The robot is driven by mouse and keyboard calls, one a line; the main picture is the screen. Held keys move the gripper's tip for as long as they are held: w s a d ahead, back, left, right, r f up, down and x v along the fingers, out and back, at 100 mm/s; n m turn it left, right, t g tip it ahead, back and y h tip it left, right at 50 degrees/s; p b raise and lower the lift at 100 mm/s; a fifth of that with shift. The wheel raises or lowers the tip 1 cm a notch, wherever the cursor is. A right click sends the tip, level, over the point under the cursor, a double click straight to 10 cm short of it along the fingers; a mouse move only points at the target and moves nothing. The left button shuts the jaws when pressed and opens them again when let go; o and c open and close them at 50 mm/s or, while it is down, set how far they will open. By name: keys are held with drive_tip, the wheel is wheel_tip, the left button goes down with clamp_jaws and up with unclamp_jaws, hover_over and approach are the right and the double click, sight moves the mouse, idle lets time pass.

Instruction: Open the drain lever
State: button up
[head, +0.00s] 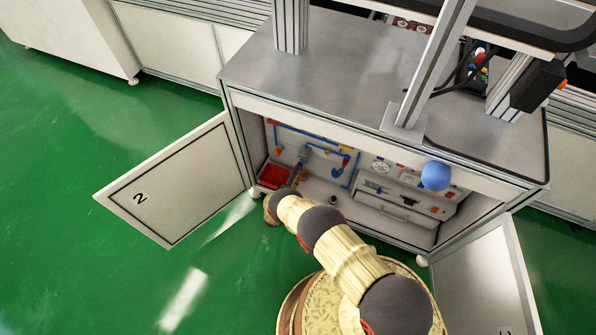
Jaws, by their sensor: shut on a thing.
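My arm reaches into the open cabinet under the bench, on the left side of its opening. My gripper (299,176) shows only as a small brownish shape just beyond my wrist, low in front of the pipe panel. It is shut on a small part there, by its place the drain lever. The lever is too small and covered to make out its shape or angle. Blue pipes (318,139) with fittings run along the back panel, and a blue valve-like part (338,172) sits right of my gripper.
A red bin (274,175) stands left of my gripper in the cabinet. The left door (172,195) marked 2 and the right door (480,280) stand open, flanking my arm. A gauge and control unit (405,190) fills the cabinet's right side. Green floor is clear at left.

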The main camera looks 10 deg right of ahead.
drive_tip(key=o, duration=1.2)
drive_tip(key=shift+c, duration=0.2)
drive_tip(key=v, duration=1.2)
